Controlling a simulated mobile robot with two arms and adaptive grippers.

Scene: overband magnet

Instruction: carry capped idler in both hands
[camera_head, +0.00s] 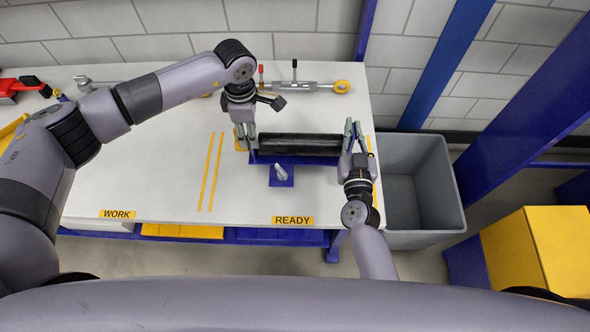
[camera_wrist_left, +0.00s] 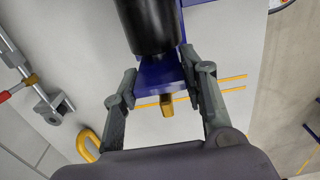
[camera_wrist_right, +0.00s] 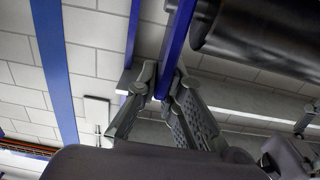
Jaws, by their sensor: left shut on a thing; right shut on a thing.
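The exact contact at both ends is partly hidden. I cannot tell whether the roller is clear of the cradle.
A grey bin (camera_head: 415,185) stands right beside the table (camera_head: 130,185). A metal tool with a yellow ring (camera_head: 341,87) lies behind the roller. Yellow lines and READY (camera_head: 293,220) and WORK (camera_head: 117,214) labels mark the table. The table's left middle is clear.

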